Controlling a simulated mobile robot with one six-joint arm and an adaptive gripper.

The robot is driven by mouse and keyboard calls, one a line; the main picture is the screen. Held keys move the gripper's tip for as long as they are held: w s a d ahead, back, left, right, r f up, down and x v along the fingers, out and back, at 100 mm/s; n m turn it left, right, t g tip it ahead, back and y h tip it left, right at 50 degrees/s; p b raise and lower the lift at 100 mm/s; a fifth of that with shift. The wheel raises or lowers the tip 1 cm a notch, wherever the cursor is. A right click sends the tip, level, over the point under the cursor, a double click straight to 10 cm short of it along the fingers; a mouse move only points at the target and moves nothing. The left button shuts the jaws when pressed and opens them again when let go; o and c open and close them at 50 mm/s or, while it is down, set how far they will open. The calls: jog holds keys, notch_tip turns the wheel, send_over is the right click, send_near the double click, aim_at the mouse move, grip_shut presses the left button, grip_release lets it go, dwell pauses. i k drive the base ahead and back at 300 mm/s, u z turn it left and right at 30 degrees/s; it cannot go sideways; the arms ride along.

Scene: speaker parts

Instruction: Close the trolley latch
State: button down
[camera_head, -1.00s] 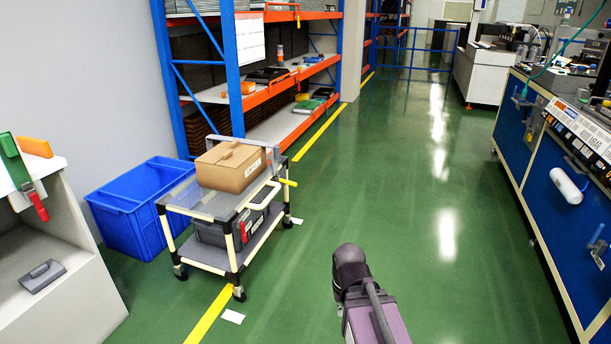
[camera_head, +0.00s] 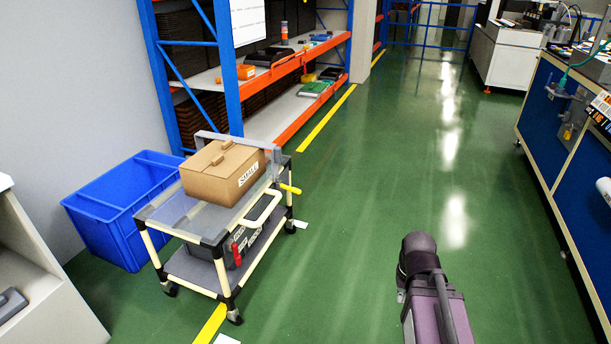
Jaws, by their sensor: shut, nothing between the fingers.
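The trolley (camera_head: 212,292) has cream rails, black joints and wheels, and two shelves. It stands on the green floor left of centre. A yellow handle (camera_head: 290,189) sticks out at its right rear corner, beside a grey upright bracket. A red handle (camera_head: 237,254) hangs at the front right, below the top shelf. I cannot tell which of these is the latch, nor whether it is closed. A cardboard box (camera_head: 222,172) labelled "SMALL" sits on the top shelf, and a dark grey crate is on the lower one. My gripper is out of view; only a part of my arm shows, right of the trolley.
A blue bin (camera_head: 112,214) stands close on the trolley's left. A blue and orange rack (camera_head: 296,62) rises behind it. A pale cabinet (camera_head: 40,290) is at the lower left and a blue workbench (camera_head: 563,150) at the right.

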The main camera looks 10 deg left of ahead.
aim_at(295, 190)
jog(key=u, duration=0.25)
jog(key=i, duration=1.1)
jog(key=u, duration=0.5)
